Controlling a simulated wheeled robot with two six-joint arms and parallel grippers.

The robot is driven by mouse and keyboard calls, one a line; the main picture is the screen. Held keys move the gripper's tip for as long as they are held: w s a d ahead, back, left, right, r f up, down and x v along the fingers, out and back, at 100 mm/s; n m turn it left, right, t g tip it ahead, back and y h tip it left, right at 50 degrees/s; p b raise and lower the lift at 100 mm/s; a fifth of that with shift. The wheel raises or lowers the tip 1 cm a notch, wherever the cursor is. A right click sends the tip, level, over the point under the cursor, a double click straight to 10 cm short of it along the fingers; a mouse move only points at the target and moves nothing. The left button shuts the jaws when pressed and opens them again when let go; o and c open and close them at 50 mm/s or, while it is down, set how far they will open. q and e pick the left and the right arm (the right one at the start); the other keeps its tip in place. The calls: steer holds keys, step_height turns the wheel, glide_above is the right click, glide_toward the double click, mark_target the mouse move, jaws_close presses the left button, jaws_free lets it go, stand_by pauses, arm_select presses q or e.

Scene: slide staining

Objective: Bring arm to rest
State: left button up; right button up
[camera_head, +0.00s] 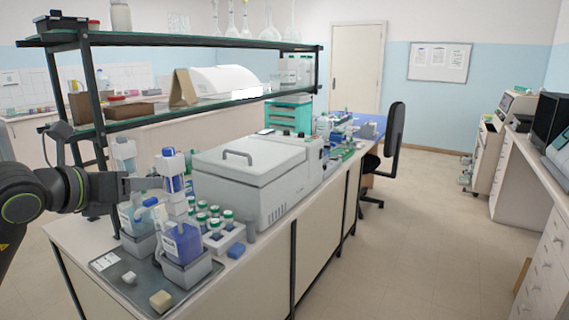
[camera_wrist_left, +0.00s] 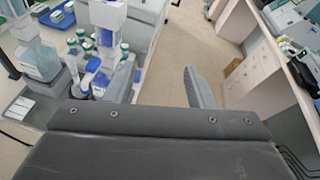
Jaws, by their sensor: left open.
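My left arm comes in from the left edge of the head view. Its gripper (camera_head: 150,184) is open and level, beside the bottles at the near left end of the bench. Nothing shows held in it. One grey finger (camera_wrist_left: 201,88) shows in the left wrist view, with free space around its tip. A bottle of blue liquid (camera_head: 182,243) stands in a grey holder on the dark tray (camera_head: 150,296). My right gripper is not in view.
Several green-capped vials (camera_head: 214,226) stand in a white rack by the bottles. A large grey lidded machine (camera_head: 255,180) fills the middle of the bench. A two-level shelf (camera_head: 180,40) with black posts rises behind my gripper. The floor (camera_head: 420,230) to the right is open.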

arm_select(q)
steer(key=s+d+f+n+t+h, duration=0.1)
steer(key=s+d+f+n+h, duration=0.15)
steer(key=s+d+h, duration=0.8)
steer(key=a+f+n+t+y, duration=0.5)
steer(key=a+n+y, duration=0.5)
steer(key=n, duration=0.5)
steer(key=a+f+n+t+y, duration=0.3)
steer(key=a+f+n+y, duration=0.45)
steer(key=n+y, duration=0.6)
steer(key=s+a+f+n+g, duration=0.3)
steer(key=f+n+g, duration=0.2)
steer(key=f, duration=0.4)
steer(key=s+d+f+n+g+h, duration=0.25)
steer(key=s+f+g, duration=0.45)
steer(key=s+f, duration=0.4)
steer(key=s+d+f+n+g+h, duration=0.1)
steer(key=s+d+f+g+h, duration=0.25)
steer(key=s+f+g, duration=0.55)
step_height(320, 180, down, 26)
steer(key=s+a+t, duration=0.1)
steer(key=s, duration=0.1)
steer(key=s+d+f, duration=0.1)
steer(key=s+f, duration=1.3)
steer(key=f, duration=0.1)
steer(key=shift+s+f+g, duration=0.15)
steer(key=shift+f+g, duration=0.1)
steer(key=shift+g, duration=0.15)
